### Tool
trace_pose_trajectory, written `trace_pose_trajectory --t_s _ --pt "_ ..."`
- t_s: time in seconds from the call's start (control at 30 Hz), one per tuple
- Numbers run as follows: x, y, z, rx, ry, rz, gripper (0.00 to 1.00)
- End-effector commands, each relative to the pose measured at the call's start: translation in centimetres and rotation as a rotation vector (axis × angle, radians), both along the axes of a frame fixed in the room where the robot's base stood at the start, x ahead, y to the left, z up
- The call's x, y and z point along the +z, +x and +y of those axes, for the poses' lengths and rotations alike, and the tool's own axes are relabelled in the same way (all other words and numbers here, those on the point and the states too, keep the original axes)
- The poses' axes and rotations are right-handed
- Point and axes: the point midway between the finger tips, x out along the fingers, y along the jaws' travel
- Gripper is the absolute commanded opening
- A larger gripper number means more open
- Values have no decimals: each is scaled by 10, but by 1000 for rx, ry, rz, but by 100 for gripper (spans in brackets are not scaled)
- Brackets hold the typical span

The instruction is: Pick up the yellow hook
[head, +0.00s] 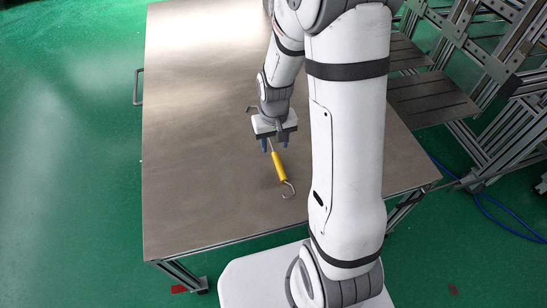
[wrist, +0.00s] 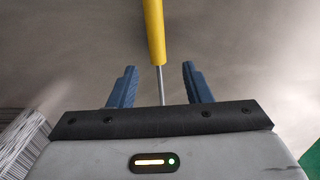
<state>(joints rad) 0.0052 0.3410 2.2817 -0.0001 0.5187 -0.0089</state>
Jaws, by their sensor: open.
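The yellow hook (head: 279,167) lies on the metal table, with a yellow handle and a bent metal hook at its near end. Its thin metal shaft runs up toward my gripper (head: 275,146), which is above that far end. In the wrist view the yellow handle (wrist: 154,32) comes in from the top edge, and its shaft passes between the two blue fingers of my gripper (wrist: 158,84). The fingers stand apart, with a gap on each side of the shaft. The far end of the shaft is hidden by the gripper body.
The metal table (head: 200,150) is bare around the hook, with free room to the left. A metal shelf rack (head: 430,95) stands beyond the table's right side. The floor is green.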

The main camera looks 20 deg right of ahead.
Motion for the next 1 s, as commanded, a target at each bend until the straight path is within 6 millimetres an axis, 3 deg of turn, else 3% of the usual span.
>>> trace_pose_trajectory --t_s 0.23,0.5,1.0 --pt "-40 -4 -3 -1 0 3 44" --pt "-43 -3 -3 -1 0 0 44" --pt "-43 -3 -4 -2 0 0 4"
